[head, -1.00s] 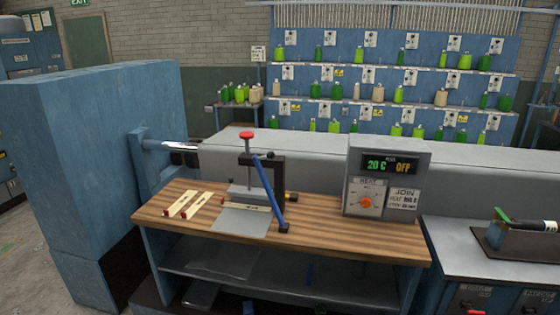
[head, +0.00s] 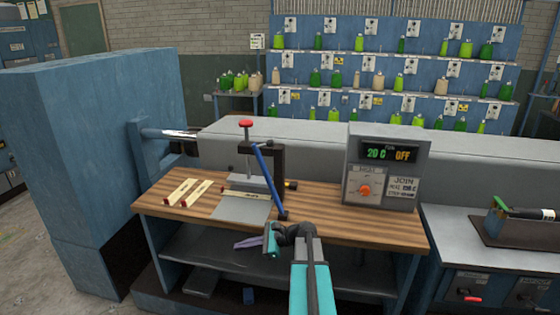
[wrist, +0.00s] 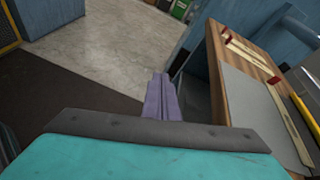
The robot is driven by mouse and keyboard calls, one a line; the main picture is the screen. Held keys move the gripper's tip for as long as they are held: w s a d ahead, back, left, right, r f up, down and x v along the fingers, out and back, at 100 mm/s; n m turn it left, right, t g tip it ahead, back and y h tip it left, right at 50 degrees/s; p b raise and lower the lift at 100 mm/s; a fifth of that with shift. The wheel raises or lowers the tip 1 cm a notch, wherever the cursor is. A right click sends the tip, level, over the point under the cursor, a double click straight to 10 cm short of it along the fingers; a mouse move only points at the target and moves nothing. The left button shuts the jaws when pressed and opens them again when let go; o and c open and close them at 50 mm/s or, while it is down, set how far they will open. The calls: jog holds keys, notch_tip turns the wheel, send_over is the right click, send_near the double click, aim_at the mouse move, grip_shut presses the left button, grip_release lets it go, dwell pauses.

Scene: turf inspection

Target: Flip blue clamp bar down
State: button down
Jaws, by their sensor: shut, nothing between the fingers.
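The blue clamp bar (head: 269,182) slants steeply up from the front of the bench to the dark clamp frame (head: 279,163). Its upper end is raised beside the frame. A red-topped vertical screw (head: 246,126) stands at the frame. My gripper (head: 240,244), with purple fingers, is in front of the bench's front edge, below and left of the bar's lower end. It is apart from the bar. In the wrist view my fingers (wrist: 161,98) are pressed together with nothing between them. The blue bar is not clearly visible in the wrist view.
The wooden bench (head: 330,217) carries a grey plate (head: 240,207) and wooden strips with red ends (head: 178,192). A heater box (head: 385,165) reading 20 C and OFF stands right of the clamp. A tall blue cabinet (head: 90,160) is at left. Floor (wrist: 105,50) is clear there.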

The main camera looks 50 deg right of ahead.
jog(key=s+d+r+m+t+h, duration=0.1)
jog(key=s+d+r, duration=0.3)
jog(key=d+r, duration=0.4)
jog(key=s+d+r+m+t+h, duration=0.1)
jog(key=s+d+r+m+t, duration=0.3)
jog(key=d+r, duration=0.4)
jog(key=s+d+r+m+t+h, duration=0.1)
jog(key=s+d+r+m+t, duration=0.2)
jog(key=d+r, duration=0.5)
notch_tip(320, 180, up, 6)
jog(key=shift+s+d+f, duration=0.15)
jog(key=shift+s+d, duration=0.25)
jog(key=shift+s, duration=0.5)
jog(key=shift+w, duration=0.1)
jog(key=p+x, duration=0.5)
jog(key=x, duration=0.9)
